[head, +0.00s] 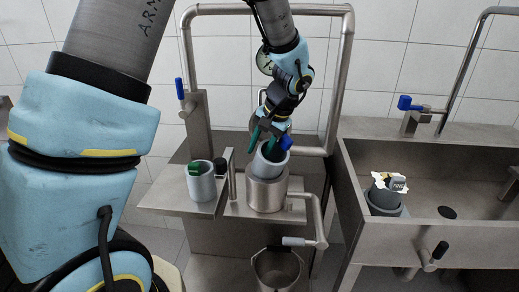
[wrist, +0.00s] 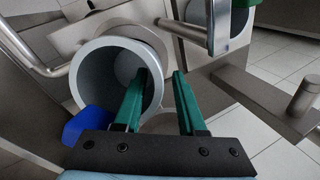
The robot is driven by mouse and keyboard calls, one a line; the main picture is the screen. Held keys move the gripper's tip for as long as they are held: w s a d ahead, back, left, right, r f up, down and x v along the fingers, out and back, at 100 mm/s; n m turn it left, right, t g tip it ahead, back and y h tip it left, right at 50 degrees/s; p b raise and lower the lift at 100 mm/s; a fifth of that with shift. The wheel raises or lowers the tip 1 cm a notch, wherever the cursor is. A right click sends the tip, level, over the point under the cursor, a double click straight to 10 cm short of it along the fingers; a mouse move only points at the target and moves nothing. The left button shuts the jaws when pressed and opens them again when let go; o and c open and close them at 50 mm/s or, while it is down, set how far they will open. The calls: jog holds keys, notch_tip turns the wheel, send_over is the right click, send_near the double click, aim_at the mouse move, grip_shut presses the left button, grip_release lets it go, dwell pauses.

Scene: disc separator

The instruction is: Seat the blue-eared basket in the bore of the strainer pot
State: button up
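The blue-eared basket (head: 266,170) is a grey cup with a blue ear (head: 286,143). It stands at the mouth of the strainer pot (head: 267,195), a steel cylinder, with much of its body above the pot's rim. It looks slightly tilted; its lower end is hidden. In the wrist view, the basket (wrist: 88,75) shows its open mouth, with the blue ear (wrist: 88,125) at lower left. My gripper (wrist: 163,75) has its green fingers astride the basket's right wall, one inside and one outside. A gap shows between the wall and the outer finger.
A grey green-eared cup (head: 201,186) stands on the left shelf. A steel post (head: 232,178) rises between it and the pot. A bucket (head: 277,270) hangs below. The sink (head: 450,185) at right holds another grey container (head: 384,201) with a label. A steel pipe frame (head: 340,80) surrounds the station.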

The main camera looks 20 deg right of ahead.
jog(key=shift+f, duration=0.25)
jog(key=shift+d+r+b, duration=0.15)
jog(key=shift+r+b, duration=0.15)
jog(key=shift+r, duration=0.05)
jog(key=b+v, duration=0.2)
jog(key=v, duration=0.8)
jog(key=s+a+f+n+h, duration=0.1)
jog(key=a+f+n, duration=0.1)
jog(key=a, duration=0.8)
jog(key=s+a+f+n+g+h, duration=0.1)
jog(key=a+f+n, duration=0.2)
jog(key=a, duration=0.7)
jog(key=s+a+f+n+h, duration=0.1)
jog(key=a+f+n, duration=0.2)
jog(key=a, duration=0.7)
jog(key=shift+f, duration=0.6)
jog(key=shift+w, duration=0.1)
